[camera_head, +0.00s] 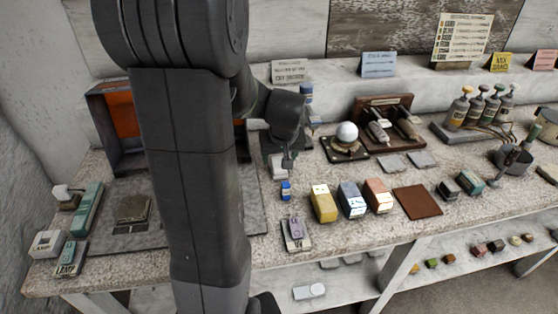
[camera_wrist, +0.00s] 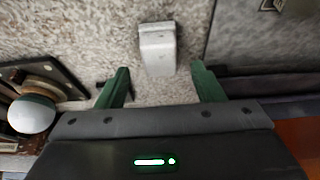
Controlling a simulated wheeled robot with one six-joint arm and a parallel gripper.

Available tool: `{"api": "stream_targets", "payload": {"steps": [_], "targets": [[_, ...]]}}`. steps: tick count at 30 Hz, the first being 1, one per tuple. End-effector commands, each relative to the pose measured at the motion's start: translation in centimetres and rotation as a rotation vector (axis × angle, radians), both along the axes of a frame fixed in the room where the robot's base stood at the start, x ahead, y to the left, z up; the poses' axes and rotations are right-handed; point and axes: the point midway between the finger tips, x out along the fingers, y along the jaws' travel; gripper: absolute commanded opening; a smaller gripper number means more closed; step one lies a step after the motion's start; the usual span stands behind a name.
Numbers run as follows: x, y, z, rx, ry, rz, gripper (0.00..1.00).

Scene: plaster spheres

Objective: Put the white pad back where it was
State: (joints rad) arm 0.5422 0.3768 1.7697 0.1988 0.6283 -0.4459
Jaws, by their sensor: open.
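A small white block, which looks like the white pad (camera_wrist: 158,50), lies on the speckled stone tabletop in the wrist view. It also shows in the head view (camera_head: 278,167), just below my gripper (camera_head: 288,160), partly hidden by it. In the wrist view my gripper (camera_wrist: 162,82) has its two green fingers spread wide. The pad is just beyond the fingertips and roughly centred between them; no contact shows. Nothing is held.
A white sphere (camera_head: 347,132) on a dark stand is to the right. Dispenser bottles (camera_head: 483,106) stand at the back right. My arm hides part of the left side.

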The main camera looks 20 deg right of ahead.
Motion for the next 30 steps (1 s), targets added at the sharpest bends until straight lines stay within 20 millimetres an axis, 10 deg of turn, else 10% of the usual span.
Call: {"api": "stream_targets", "payload": {"steps": [12,30], "targets": [[-2.5,0.6,6.3,-0.001,-0.002,-0.001,0.62],[-2.9,0.7,7.0,0.0,0.0,0.0,0.62]]}}
